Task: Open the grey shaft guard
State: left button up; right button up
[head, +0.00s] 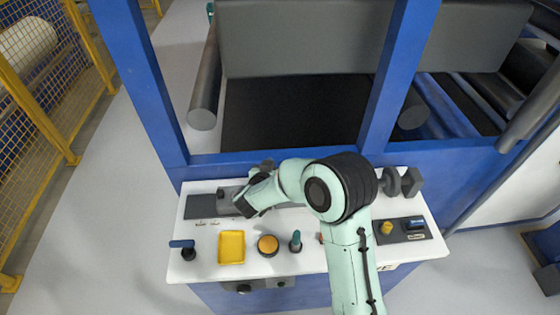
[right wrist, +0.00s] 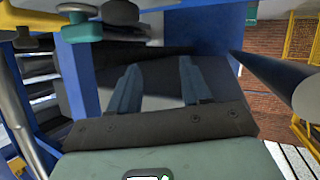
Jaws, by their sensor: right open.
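My right arm reaches in from the bottom across the white control panel (head: 340,260), and its wrist bends left. My right gripper (head: 243,203) is over the left back part of the panel, close to a flat dark grey piece with a small dark knob, which looks like the grey shaft guard (head: 200,206). The arm hides part of that area, and I cannot tell whether they touch. In the right wrist view my gripper's two bluish fingers (right wrist: 158,92) stand apart with nothing clearly held between them. My left gripper is in neither view.
The panel carries a blue-handled lever (head: 182,246), a yellow tray (head: 231,247), an orange button (head: 268,245) and a teal knob (head: 295,242). Grey discs (head: 390,182) sit right of my arm. Blue machine posts (head: 140,75) and large rollers stand behind; a yellow fence (head: 50,130) is left.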

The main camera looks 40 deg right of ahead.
jog(key=v, duration=0.9)
jog(key=shift+a, duration=0.2)
jog(key=shift+r, duration=0.1)
